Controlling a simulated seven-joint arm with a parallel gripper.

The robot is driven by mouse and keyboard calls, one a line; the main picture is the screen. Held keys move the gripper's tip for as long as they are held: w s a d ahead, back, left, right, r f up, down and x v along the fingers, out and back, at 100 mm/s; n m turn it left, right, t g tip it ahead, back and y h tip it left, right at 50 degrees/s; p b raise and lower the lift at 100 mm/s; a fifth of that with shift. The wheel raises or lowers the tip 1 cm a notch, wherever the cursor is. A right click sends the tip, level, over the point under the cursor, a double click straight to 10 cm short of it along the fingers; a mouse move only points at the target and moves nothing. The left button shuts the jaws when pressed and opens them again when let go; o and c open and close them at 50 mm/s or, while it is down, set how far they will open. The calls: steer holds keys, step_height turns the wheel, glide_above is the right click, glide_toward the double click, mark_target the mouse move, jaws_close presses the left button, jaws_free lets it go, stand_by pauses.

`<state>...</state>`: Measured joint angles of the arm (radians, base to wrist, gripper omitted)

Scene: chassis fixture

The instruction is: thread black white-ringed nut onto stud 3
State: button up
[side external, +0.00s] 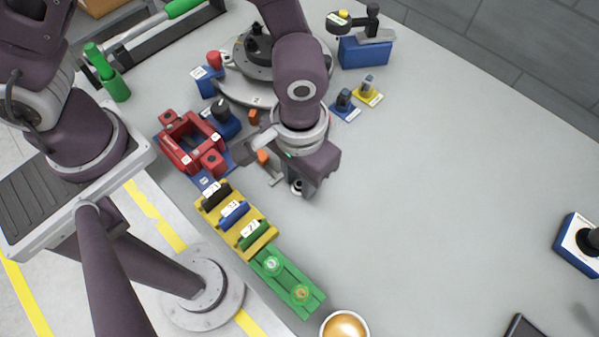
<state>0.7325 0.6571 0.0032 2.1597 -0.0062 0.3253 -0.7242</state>
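My gripper (298,186) is near the middle of the side external view, to the right of the red clamp-like fixture. A small dark part with a pale ring (297,187) shows at its lower end and may be the black white-ringed nut. The fingers are mostly hidden by my wrist, so I cannot tell whether they hold it. Stud 3 cannot be picked out. A round grey fixture (234,86) with a black upright part stands behind my arm, partly hidden by it.
The red fixture (181,153) stands left of my gripper. A yellow rack (213,215) with black, blue and green pieces and a green tray (285,277) lie below. A cup (344,326) is at the bottom edge.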

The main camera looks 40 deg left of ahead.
jaws_close()
steer(key=shift+r, duration=1.3)
steer(key=shift+w, duration=0.1)
steer(key=w+a+r+n, duration=0.1)
steer(key=w+a, duration=0.1)
steer(key=w+a+r, duration=0.2)
steer(key=w, duration=0.1)
steer(key=w+a+r+n, duration=0.1)
steer(key=w+a+r, duration=0.1)
steer(key=w+a, duration=0.1)
steer(key=shift+w+r+n, duration=0.2)
steer(key=shift+w+n, duration=0.05)
steer(key=shift+n, duration=0.05)
steer(key=shift+w+a+r+n, duration=0.65)
steer(key=shift+w+a, duration=0.25)
steer(key=shift+a, duration=1.3)
steer(key=shift+w+a+r+n, duration=0.5)
steer(key=shift+w+a+r, duration=0.35)
steer(key=shift+a, duration=1.35)
steer(key=shift+w+a+r+n, duration=0.6)
steer(key=shift+w+a, duration=0.35)
steer(key=shift+a, duration=1.25)
